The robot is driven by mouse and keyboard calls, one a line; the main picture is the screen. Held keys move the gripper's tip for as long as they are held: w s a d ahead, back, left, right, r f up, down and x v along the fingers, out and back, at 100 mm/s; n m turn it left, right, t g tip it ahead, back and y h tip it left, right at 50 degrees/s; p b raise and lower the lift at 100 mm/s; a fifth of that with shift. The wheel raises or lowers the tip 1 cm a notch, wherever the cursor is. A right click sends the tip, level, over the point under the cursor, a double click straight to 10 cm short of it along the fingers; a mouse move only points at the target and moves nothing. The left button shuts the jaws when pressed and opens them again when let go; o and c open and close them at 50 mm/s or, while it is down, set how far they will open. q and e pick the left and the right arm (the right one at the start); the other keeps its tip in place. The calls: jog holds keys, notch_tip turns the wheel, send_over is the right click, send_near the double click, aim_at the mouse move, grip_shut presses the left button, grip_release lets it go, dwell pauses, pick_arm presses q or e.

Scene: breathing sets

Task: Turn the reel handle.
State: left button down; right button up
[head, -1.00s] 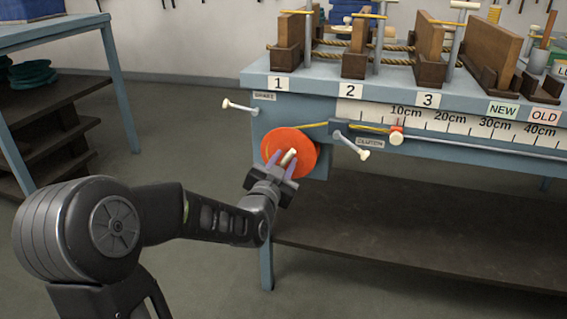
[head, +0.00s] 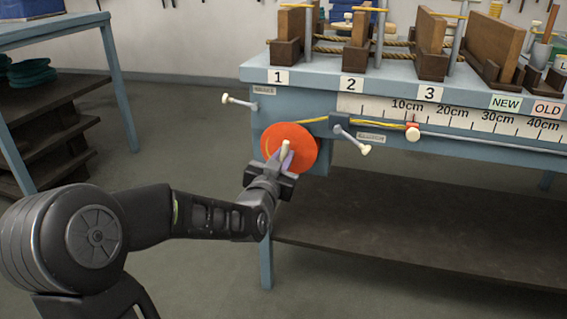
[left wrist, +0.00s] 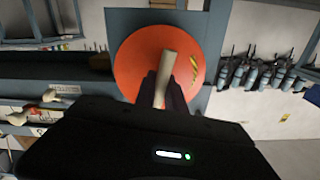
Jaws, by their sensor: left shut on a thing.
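The orange reel (head: 306,152) is mounted on the front of the blue bench below label 1, with a yellow cord running from it to the right. Its pale reel handle (head: 284,149) sticks out from the disc. My left gripper (head: 281,163) is shut on the handle, in front of the reel. In the left wrist view the handle (left wrist: 165,72) stands between the dark fingers, with the orange reel (left wrist: 135,60) behind it. The cord reaches a red slider with a pale knob (head: 413,132) on the scale, slightly right of the 10cm mark. My right gripper is not in view.
The blue bench (head: 330,75) carries wooden blocks, ropes and clamps. Two pale-knobbed levers, one left (head: 238,99) and one right of the reel (head: 353,141), stick out near it. A lower shelf (head: 400,215) lies below.

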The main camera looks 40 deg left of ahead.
aim_at(281, 160)
pick_arm(q)
jog(key=c, duration=1.4)
grip_release()
jog(key=shift+s+d+r+p, duration=0.1)
jog(key=shift+s+d+p, duration=0.05)
jog(key=shift+s+p, duration=0.3)
jog(key=p+v, duration=0.2)
jog(key=v, duration=0.4)
jog(key=shift+s, duration=0.1)
jog(key=shift+s+d, duration=0.25)
jog(key=shift+s, duration=0.05)
